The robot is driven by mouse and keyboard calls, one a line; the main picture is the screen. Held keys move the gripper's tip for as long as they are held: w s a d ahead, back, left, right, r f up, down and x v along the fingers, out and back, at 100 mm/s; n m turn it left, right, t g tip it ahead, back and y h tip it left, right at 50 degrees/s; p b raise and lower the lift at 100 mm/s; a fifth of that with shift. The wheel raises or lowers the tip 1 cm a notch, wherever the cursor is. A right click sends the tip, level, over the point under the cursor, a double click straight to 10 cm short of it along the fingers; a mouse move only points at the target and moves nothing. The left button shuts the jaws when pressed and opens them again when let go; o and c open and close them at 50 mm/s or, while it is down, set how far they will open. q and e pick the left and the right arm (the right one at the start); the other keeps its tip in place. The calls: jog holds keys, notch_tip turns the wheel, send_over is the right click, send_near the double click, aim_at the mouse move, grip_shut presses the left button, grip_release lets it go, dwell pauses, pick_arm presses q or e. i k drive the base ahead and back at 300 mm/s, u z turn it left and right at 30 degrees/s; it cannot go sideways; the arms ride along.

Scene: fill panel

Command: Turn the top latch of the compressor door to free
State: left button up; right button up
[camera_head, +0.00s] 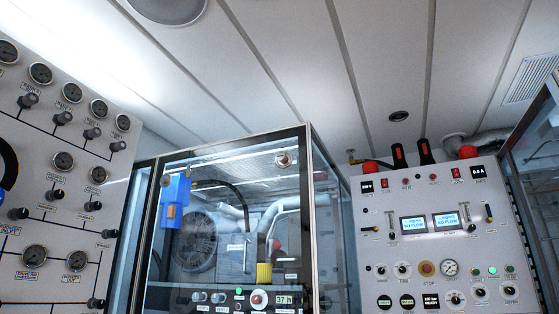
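The compressor door (310,190) is a clear pane in a dark frame on the cabinet at the middle of the view. It appears shut. A small round metal fitting (284,160) sits near its top right corner and looks like the top latch. It is too small to tell which way it is turned. A fan and pipes show behind the pane. The lower part of the door is out of view. Neither of my grippers is in view.
A gauge panel (70,190) with several knobs stands at the left. A control panel (400,275) with two lit screens stands at the right. A blue box (174,200) hangs at the door's left side. Another glazed cabinet (540,170) borders the far right.

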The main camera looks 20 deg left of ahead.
aim_at(283, 159)
jog(key=z, duration=0.1)
jog(key=k, duration=1.05)
jog(key=u, duration=1.55)
jog(key=i, duration=1.9)
jog(key=z, duration=0.65)
